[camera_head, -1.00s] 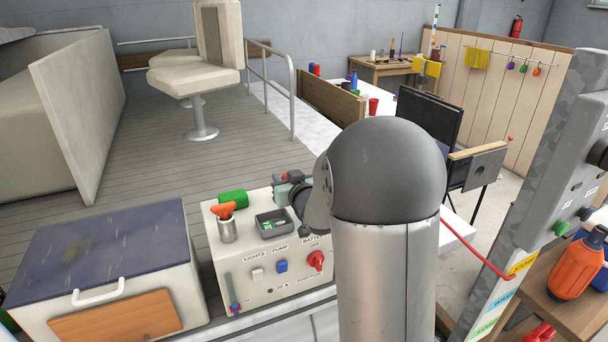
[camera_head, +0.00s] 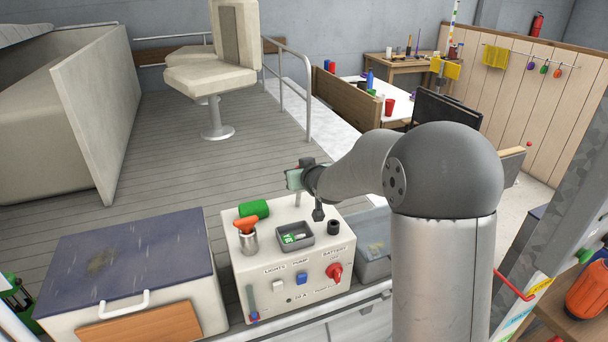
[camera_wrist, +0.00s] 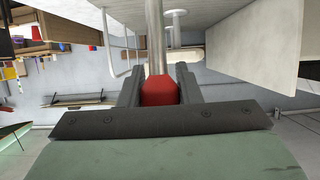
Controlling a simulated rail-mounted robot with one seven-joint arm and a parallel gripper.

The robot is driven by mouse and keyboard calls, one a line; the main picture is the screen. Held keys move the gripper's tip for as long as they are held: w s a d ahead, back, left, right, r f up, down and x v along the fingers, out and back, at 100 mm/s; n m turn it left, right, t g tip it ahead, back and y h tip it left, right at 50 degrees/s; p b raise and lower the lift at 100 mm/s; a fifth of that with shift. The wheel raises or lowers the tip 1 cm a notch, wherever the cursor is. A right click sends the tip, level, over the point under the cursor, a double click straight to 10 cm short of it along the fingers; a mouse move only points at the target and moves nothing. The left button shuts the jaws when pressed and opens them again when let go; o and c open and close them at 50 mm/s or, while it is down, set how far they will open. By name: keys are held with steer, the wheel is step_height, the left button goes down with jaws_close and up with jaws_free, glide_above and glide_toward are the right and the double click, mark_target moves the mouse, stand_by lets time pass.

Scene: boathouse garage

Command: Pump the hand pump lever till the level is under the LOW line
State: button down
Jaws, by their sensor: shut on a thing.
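My gripper (camera_head: 297,178) is up at the back right of the white console (camera_head: 262,262) in the head view. In the wrist view its two dark fingers (camera_wrist: 158,78) are shut around a red grip (camera_wrist: 159,91) at the end of a metal rod (camera_wrist: 155,40), which looks like the pump lever. In the head view a short piece of the rod (camera_head: 298,199) shows upright below my gripper. A striped label post at the right edge (camera_head: 517,318) is mostly cut off; I cannot read a level or a LOW line.
The console carries a green cylinder (camera_head: 254,209), a metal cup (camera_head: 248,242) with an orange-handled item, a small dark tray (camera_head: 295,243) and a red battery knob (camera_head: 334,272). A grey bin (camera_head: 372,268) stands right of it. A blue-lidded box (camera_head: 125,265) stands left.

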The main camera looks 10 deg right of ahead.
steer(key=shift+f, duration=0.1)
steer(key=c, duration=1.1)
jaws_free()
steer(key=shift+w, duration=0.1)
steer(key=p+v, duration=0.1)
steer(key=v, duration=1.6)
steer(key=shift+s, duration=0.3)
steer(key=shift+d, duration=0.1)
